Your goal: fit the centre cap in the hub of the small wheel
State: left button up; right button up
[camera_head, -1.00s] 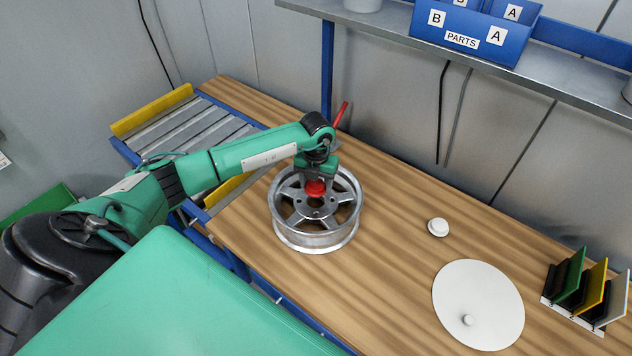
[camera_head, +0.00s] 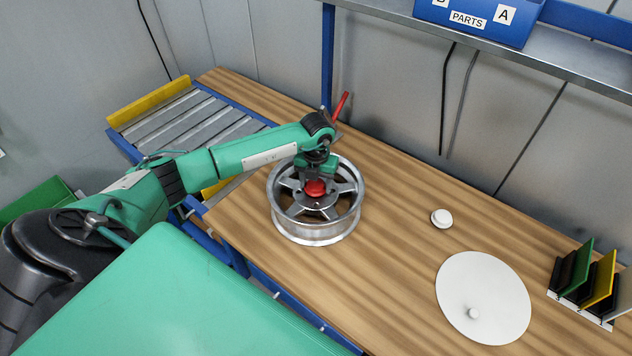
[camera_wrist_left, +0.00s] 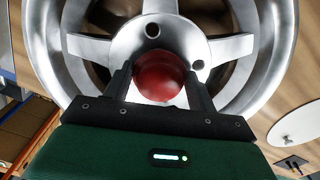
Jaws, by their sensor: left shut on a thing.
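The small wheel (camera_head: 346,224), a silver spoked rim, lies flat on the wooden bench; its spokes and hub face (camera_wrist_left: 130,38) fill much of the left wrist view. The red centre cap (camera_head: 315,188) is at the middle of the hub. My left gripper (camera_head: 315,178) reaches down over the wheel and is shut on the cap, with a finger on each side of it in the left wrist view (camera_wrist_left: 159,80). The cap hides the hub bore, so I cannot tell how deep it sits. My right gripper is not in view.
A white disc with a small knob (camera_head: 483,298) and a small white round piece (camera_head: 441,219) lie to the right on the bench. A rack of coloured plates (camera_head: 585,285) stands at the far right. A roller conveyor (camera_head: 190,123) adjoins the left. A blue parts bin (camera_head: 478,20) is above.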

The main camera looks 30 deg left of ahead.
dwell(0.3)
pick_arm(q)
jog(key=o, duration=1)
notch_tip(320, 180, up, 14)
jog(key=b, duration=0.4)
jog(key=shift+f, duration=0.1)
